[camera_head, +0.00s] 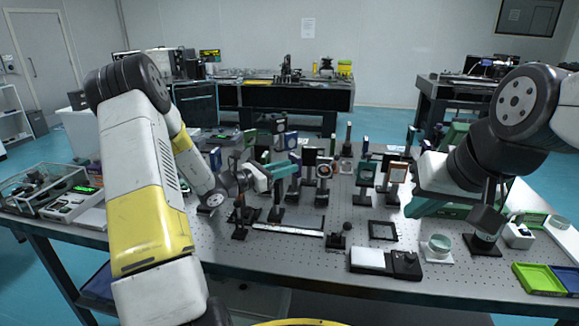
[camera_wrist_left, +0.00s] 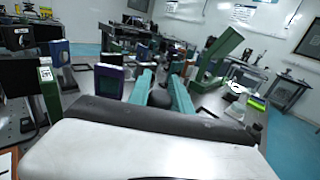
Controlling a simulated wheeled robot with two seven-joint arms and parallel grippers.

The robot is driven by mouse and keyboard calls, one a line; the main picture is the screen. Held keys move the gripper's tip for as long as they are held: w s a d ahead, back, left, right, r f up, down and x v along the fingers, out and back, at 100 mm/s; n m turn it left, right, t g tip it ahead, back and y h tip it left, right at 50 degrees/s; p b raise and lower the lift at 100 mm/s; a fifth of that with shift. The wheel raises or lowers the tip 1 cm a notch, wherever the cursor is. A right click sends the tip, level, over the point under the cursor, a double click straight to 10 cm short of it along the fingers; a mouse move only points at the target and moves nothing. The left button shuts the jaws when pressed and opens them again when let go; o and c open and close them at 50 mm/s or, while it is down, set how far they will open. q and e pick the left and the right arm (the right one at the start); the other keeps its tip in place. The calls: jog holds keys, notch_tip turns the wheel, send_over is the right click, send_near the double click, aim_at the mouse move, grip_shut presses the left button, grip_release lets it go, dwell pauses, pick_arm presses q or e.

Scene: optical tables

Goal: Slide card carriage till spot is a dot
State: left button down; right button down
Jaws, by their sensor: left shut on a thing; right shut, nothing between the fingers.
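A pale scale strip (camera_head: 287,229) lies along the front of the breadboard. At its right end stands a small black block with a ball knob (camera_head: 347,227); I cannot tell whether this is the card carriage. My left gripper (camera_head: 290,168), with teal fingers, is above and behind the strip among the optics posts. In the left wrist view, a dark rounded thing (camera_wrist_left: 160,97) sits between its fingers; what it belongs to is hidden. My right gripper (camera_head: 425,208) is shut and empty at the right of the table, partly hidden by its own arm. No light spot is discernible.
Several posted optics (camera_head: 323,172) crowd the middle of the table (camera_head: 310,268). Green and blue trays (camera_head: 538,279) are at the right edge.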

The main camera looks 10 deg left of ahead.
pick_arm(q)
jog(key=shift+a, duration=0.15)
jog(key=c, duration=1.2)
grip_release()
jog(key=shift+c, duration=0.2)
jog(key=v, duration=0.7)
jog(key=shift+s+a, duration=0.25)
jog(key=shift+a, duration=0.05)
